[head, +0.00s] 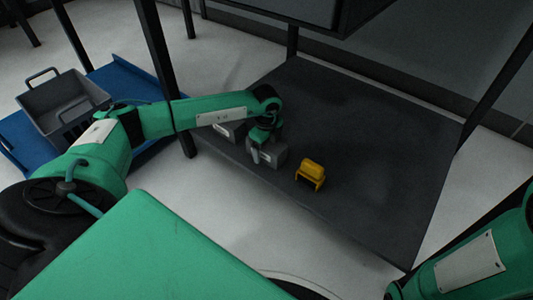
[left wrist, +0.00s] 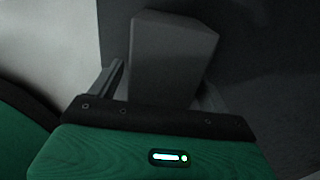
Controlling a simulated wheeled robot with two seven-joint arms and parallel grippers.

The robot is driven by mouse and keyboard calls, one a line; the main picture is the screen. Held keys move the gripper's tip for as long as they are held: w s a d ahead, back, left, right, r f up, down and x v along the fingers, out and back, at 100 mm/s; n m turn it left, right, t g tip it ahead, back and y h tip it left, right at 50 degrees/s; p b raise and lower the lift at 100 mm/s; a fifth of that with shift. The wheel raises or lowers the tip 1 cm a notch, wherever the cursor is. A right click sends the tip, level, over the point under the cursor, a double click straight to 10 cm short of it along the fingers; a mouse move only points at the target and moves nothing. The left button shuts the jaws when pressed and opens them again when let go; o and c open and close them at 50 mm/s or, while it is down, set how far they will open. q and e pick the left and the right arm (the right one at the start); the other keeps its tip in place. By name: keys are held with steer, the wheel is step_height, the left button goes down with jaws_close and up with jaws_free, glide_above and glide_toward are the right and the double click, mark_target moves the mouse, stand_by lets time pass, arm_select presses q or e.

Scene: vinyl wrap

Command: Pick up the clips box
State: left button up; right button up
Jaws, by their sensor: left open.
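Two small grey boxes sit on the dark shelf, and no readable label shows which is the clips box. The nearer grey box (head: 279,154) is at my left gripper (head: 259,152). The other grey box (head: 230,131) is to its left, partly behind my left arm. In the left wrist view, a grey box (left wrist: 172,50) stands between the two spread fingers of my left gripper (left wrist: 165,88). The gripper is open. I cannot tell whether the fingers touch the box. My right gripper is out of view; only part of the right arm shows at bottom right.
A yellow object (head: 311,172) stands just right of the nearer grey box. The dark shelf (head: 385,150) is bare to the right, with black posts at its corners. A grey basket (head: 62,104) sits on a blue surface (head: 122,78) at left.

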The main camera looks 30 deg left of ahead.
arm_select(q)
steer(key=shift+r, duration=0.1)
steer(key=c, duration=1.2)
steer(key=shift+o, duration=0.2)
